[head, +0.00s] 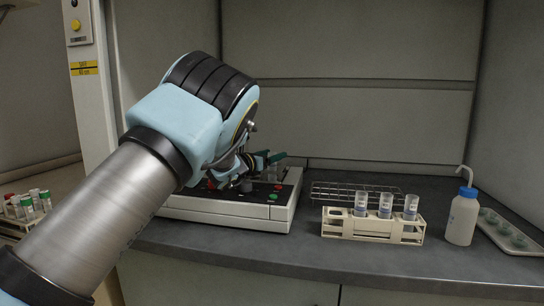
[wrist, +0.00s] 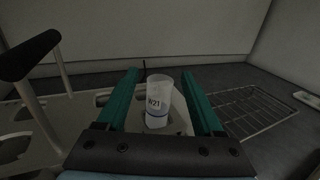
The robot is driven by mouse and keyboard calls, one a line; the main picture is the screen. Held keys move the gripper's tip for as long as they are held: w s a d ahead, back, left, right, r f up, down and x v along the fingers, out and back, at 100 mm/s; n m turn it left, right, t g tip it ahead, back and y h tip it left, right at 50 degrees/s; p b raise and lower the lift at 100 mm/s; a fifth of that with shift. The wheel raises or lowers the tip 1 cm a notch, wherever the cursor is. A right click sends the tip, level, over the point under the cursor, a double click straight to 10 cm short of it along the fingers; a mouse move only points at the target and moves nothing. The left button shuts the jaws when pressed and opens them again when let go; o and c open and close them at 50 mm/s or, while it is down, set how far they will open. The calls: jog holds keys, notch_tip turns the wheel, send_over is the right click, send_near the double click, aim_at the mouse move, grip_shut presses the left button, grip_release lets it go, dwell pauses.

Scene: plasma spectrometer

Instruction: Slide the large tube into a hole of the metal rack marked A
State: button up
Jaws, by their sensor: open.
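The large tube (wrist: 157,92) is clear, with a white label reading "N21" and a blue band. It stands in an opening of the white instrument (head: 225,216). My gripper (wrist: 160,73) is open, with one green finger on each side of the tube. I see a gap on both sides. In the head view my gripper (head: 270,158) is over the instrument's right part, and the tube is hard to make out there. The metal rack (head: 355,189) is an empty wire grid behind the cream rack. It also shows at the right in the wrist view (wrist: 245,108). No letter A is legible.
A cream rack (head: 372,231) with three blue-labelled tubes stands in front of the metal rack. A white bottle with a blue cap (head: 462,218) and a tray (head: 512,236) are at the right. Capped tubes (head: 28,204) stand at far left. A black-topped handle (wrist: 30,55) rises on the instrument.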

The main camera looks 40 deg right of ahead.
jog(key=shift+a, duration=0.15)
jog(key=a+b, duration=0.1)
jog(key=a, duration=0.2)
jog(key=s+a+b, duration=0.1)
jog(key=a, duration=0.3)
jog(key=s+a+b, duration=0.1)
jog(key=a, duration=0.2)
jog(key=shift+a, duration=0.2)
